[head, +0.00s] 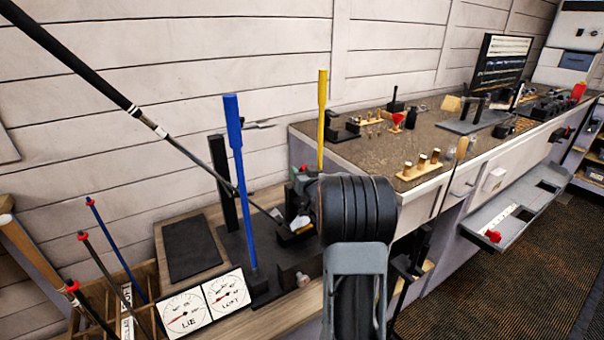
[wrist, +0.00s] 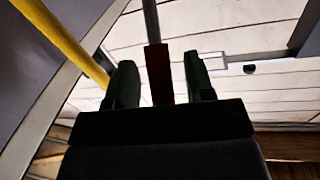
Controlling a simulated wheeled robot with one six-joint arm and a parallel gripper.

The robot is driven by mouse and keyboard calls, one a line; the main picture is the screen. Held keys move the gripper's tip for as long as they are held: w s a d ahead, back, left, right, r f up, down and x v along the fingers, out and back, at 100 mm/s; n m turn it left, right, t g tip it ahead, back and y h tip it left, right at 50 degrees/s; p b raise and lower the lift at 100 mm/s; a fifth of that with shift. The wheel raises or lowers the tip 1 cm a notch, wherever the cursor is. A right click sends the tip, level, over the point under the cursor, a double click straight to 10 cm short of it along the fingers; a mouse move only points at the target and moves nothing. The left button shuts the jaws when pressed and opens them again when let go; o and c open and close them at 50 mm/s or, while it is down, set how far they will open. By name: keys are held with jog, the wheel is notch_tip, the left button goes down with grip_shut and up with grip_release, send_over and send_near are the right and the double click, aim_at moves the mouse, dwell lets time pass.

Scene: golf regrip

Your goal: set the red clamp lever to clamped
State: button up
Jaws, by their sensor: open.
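In the wrist view, the red clamp lever (wrist: 159,74) stands between the two dark green fingers of my gripper (wrist: 158,82), with a grey rod running up from its top. The fingers are open, one on each side of it, and a gap shows on both sides. In the head view, my gripper (head: 303,186) is at the bench fixture beside the club, mostly hidden by my thick black arm link. Only a tiny bit of red shows there, so I cannot tell the lever's position from that view.
A golf club (head: 105,86) slants down to the fixture. A blue post (head: 238,170) and a yellow post (head: 322,115) stand nearby; the yellow one shows in the wrist view too. Dial cards (head: 205,302) lie in front. The workbench (head: 350,155) at right holds many small tools.

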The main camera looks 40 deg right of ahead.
jog(key=shift+c, duration=0.2)
grip_shut()
